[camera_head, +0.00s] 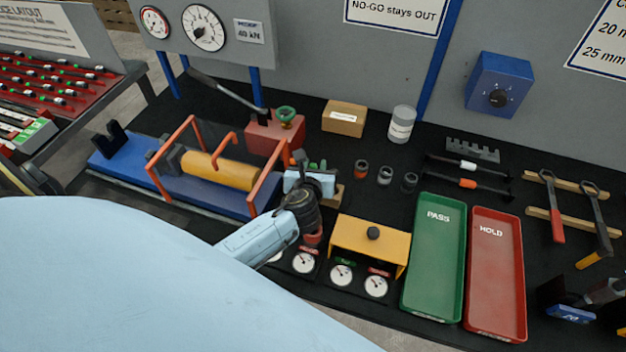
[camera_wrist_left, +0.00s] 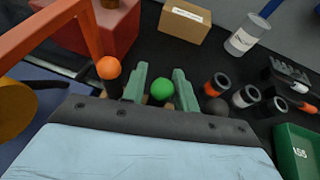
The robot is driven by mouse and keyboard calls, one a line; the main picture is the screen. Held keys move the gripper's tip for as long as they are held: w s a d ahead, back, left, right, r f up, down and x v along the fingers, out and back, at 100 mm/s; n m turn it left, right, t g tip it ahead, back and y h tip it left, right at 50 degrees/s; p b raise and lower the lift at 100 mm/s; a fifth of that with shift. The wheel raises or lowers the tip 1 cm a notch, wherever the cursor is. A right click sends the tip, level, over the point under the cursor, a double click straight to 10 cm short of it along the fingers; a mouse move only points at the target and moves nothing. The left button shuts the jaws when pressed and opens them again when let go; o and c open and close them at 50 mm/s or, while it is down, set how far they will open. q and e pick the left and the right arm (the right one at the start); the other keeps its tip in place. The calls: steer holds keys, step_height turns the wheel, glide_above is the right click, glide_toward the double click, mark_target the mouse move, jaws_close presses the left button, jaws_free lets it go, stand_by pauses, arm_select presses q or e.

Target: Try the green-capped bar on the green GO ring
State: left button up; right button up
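The green-capped bar shows its round green cap (camera_wrist_left: 161,90) in the left wrist view; its shaft is mostly hidden. My left gripper (camera_wrist_left: 160,86) has its two pale green fingers apart, one on each side of this cap; I see no clear contact. In the head view my left gripper (camera_head: 312,172) is over the bar stand beside the blue press bed, partly hiding the caps. Several small rings (camera_head: 385,175) stand to its right, with orange, pale and dark marks; I cannot make out a green one.
An orange cap (camera_wrist_left: 108,68) and a dark cap (camera_wrist_left: 215,106) flank the green one. The orange press frame (camera_head: 266,190) is close on the left. A yellow block (camera_head: 368,243), green PASS tray (camera_head: 436,262) and red HOLD tray (camera_head: 496,275) lie to the right.

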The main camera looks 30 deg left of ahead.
arm_select(q)
jaws_close()
stand_by(0.3)
